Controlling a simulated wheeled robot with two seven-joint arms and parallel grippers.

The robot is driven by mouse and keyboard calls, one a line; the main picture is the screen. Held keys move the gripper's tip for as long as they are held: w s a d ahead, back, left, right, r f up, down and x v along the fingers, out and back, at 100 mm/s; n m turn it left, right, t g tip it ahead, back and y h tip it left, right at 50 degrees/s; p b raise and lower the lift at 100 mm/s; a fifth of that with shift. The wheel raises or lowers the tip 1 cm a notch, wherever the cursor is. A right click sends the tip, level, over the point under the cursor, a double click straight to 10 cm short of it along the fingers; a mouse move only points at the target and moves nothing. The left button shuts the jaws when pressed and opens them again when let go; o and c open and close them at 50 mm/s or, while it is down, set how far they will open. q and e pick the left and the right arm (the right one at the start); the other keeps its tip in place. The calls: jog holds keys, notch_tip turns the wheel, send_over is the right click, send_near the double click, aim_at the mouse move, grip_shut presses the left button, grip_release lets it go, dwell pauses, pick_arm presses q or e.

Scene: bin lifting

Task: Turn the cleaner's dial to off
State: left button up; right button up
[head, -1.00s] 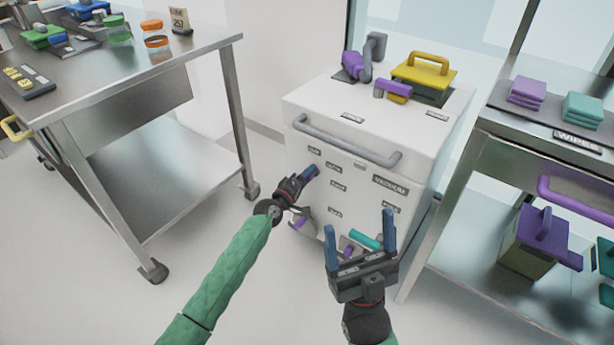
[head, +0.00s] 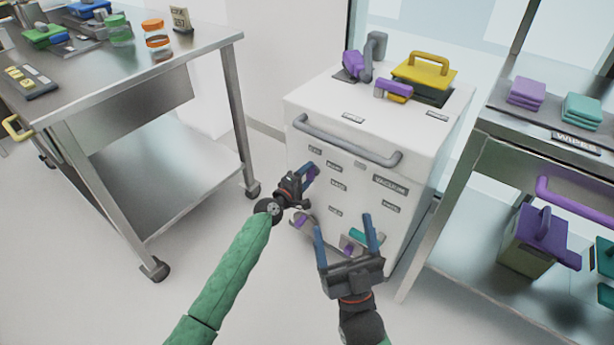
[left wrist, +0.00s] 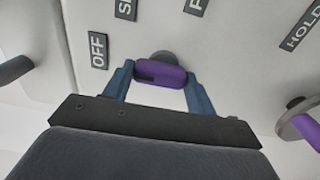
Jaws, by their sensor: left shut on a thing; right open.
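The cleaner (head: 365,125) is a white box-shaped machine with a grey front handle and small labels on its front face. Its purple dial (left wrist: 160,75) sits on a grey hub, with the OFF label (left wrist: 98,50) to its left in the left wrist view. My left gripper (head: 308,175) is at the upper left of the front face; in the left wrist view its blue fingers (left wrist: 158,82) are shut on the dial, one at each end. My right gripper (head: 346,232) is open and empty in front of the cleaner's lower front.
A steel table (head: 150,90) with jars and tools stands at left. A steel shelf cart (head: 560,140) with folded cloths and a purple box stands at right. A teal handle (head: 357,235) and a purple knob (head: 301,222) show low on the cleaner. Floor between is clear.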

pick_arm(q)
jog(key=o, duration=1)
jog(key=shift+s+a, duration=0.35)
jog(key=shift+s, duration=0.05)
jog(key=v, duration=0.6)
jog(key=shift+s+a, duration=0.25)
jog(key=shift+s, duration=0.05)
pick_arm(e)
jog(key=f, duration=0.1)
jog(key=w+f+g, duration=0.1)
jog(key=f, duration=0.1)
jog(key=w+f+g, duration=0.1)
jog(key=f, duration=0.1)
jog(key=shift+a+h, duration=0.4)
